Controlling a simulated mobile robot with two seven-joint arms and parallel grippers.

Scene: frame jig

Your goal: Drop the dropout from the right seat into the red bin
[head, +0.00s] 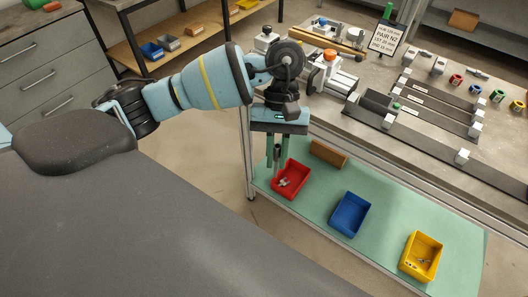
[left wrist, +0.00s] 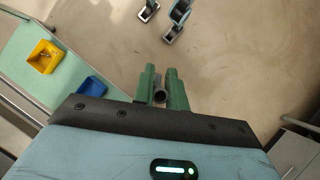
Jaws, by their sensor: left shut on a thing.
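My left gripper (head: 277,167) points down at the left end of the red bin (head: 303,190), its green fingers overlapping the bin's left side in the head view. It is shut on a small grey dropout, seen as a dark-ended round piece (left wrist: 160,96) between the fingers in the left wrist view. Small pale metal pieces lie in the red bin. Whether the fingertips are inside the rim or just beside it, I cannot tell. The red bin does not show in the left wrist view. The right gripper is not in view. I cannot make out which place is the right seat.
A blue bin (head: 350,214) and a yellow bin (head: 422,256) with small parts stand on the green lower shelf (head: 300,212). A brown block (head: 328,153) lies behind the red bin. The workbench with rails, clamps and a sign (head: 386,38) rises above the shelf.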

